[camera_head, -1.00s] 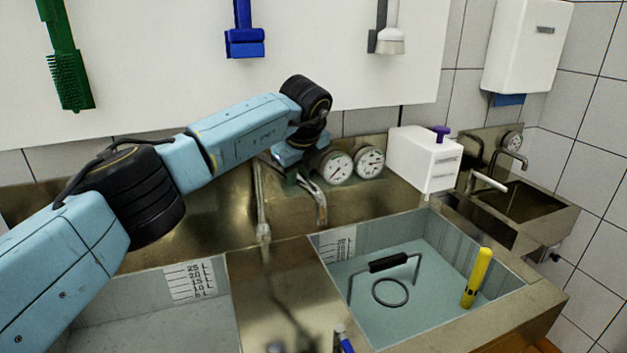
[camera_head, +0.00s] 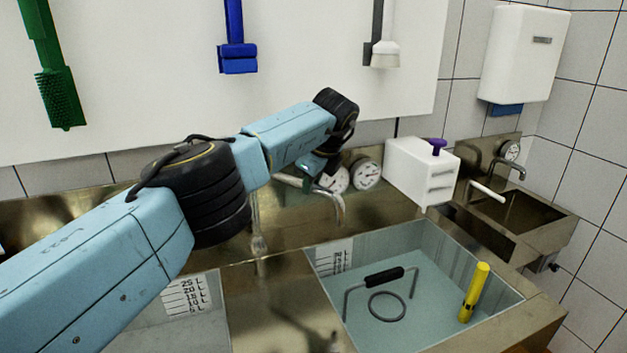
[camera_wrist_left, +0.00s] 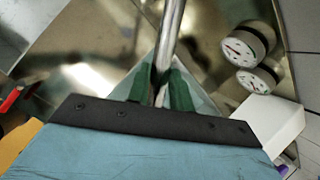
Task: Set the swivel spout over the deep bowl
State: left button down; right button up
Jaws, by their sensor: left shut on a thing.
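The swivel spout (camera_head: 338,207) is a bent metal pipe at the sink's back wall, its mouth turned down. My left gripper (camera_head: 311,168) is at the spout, partly hidden by my wrist. In the left wrist view the spout (camera_wrist_left: 170,45) runs between the green fingers (camera_wrist_left: 160,90), which are shut on it. The right bowl (camera_head: 400,326) holds bluish liquid; the left bowl (camera_head: 150,330) is partly covered by my arm. Both carry litre scales, and I cannot tell their depths. In the head view the spout's mouth appears just behind the right bowl's back left rim. My right gripper is out of view.
A dark-handled wire tool (camera_head: 384,277) and a yellow stick (camera_head: 474,292) stand in the right bowl. Dial gauges (camera_head: 367,174) and a white box (camera_head: 421,170) are right of the gripper. A second upright metal fitting (camera_head: 258,228) stands left of the spout.

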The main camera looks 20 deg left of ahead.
pick_arm(q)
jog(key=shift+a+r, duration=0.1)
jog(key=c, duration=1.3)
grip_release()
jog(key=shift+o, duration=0.2)
jog(key=b+v, duration=0.1)
jog(key=v, duration=1.2)
jog(key=shift+b, duration=0.4)
jog(key=shift+r, duration=0.15)
